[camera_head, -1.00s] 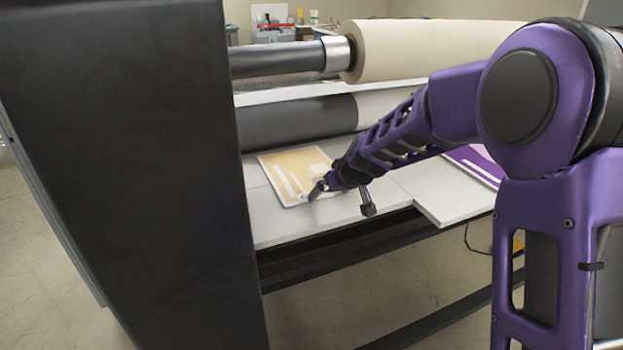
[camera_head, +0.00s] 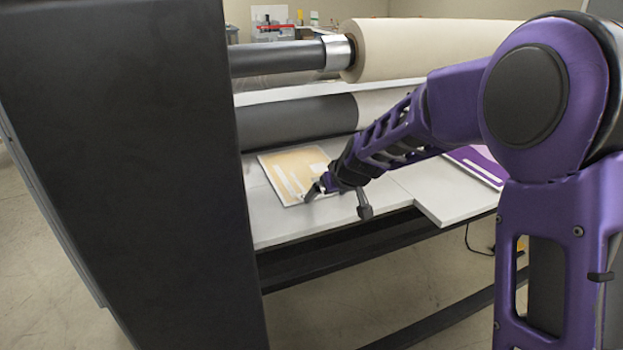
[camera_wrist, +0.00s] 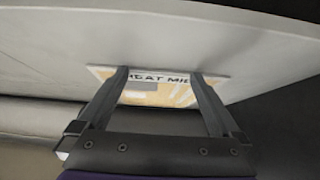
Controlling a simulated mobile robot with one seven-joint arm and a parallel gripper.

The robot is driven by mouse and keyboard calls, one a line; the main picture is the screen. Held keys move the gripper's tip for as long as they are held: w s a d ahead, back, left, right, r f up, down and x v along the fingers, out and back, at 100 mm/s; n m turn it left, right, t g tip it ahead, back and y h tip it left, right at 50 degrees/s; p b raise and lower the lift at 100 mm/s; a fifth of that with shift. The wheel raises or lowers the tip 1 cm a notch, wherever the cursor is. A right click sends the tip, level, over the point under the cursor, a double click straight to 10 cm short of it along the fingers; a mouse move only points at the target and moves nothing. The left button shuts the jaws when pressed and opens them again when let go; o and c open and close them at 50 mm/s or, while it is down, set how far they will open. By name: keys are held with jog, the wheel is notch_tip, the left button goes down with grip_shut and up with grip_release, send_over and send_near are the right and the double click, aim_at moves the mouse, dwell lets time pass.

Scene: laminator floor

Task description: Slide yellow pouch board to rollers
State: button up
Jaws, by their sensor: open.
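The yellow pouch board (camera_head: 285,172), pale yellow with white markings, lies flat on the light grey laminator table, just in front of the dark lower roller (camera_head: 300,122). In the wrist view the board (camera_wrist: 160,92) shows between and beyond my fingers, with dark lettering along one edge. My gripper (camera_head: 309,195) is open at the board's near right edge, its fingers spread in the wrist view (camera_wrist: 162,75). My gripper and wrist hide the board's near right corner in the head view. I cannot tell whether the fingertips touch the board.
A purple board (camera_head: 478,163) lies on the table to the right, partly behind my arm. A large cream roll (camera_head: 420,45) hangs above. A tall dark side panel (camera_head: 120,170) stands at the left. The light table (camera_head: 270,225) is bare along its front edge.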

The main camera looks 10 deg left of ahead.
aim_at(313, 183)
jog(key=shift+w+a+p, duration=0.7)
jog(key=shift+w+a, duration=0.35)
jog(key=shift+w, duration=0.3)
jog(key=shift+w+a+p, duration=0.7)
jog(key=shift+w+a, duration=0.3)
jog(key=shift+w, duration=0.3)
dwell(1.2)
jog(key=shift+s+d+b, duration=0.35)
jog(key=shift+s+b, duration=0.1)
jog(key=shift+b, duration=0.05)
dwell(0.6)
jog(key=shift+s+d+r+p, duration=0.25)
jog(key=shift+r+p, duration=0.1)
jog(key=shift+r, duration=0.65)
jog(key=shift+s+d+r+p, duration=0.2)
jog(key=shift+s+r+p, duration=0.15)
jog(key=shift+r, duration=0.7)
jog(key=shift+s+d+r+p, duration=0.2)
jog(key=shift+r+p, duration=0.2)
jog(key=shift+r, duration=0.6)
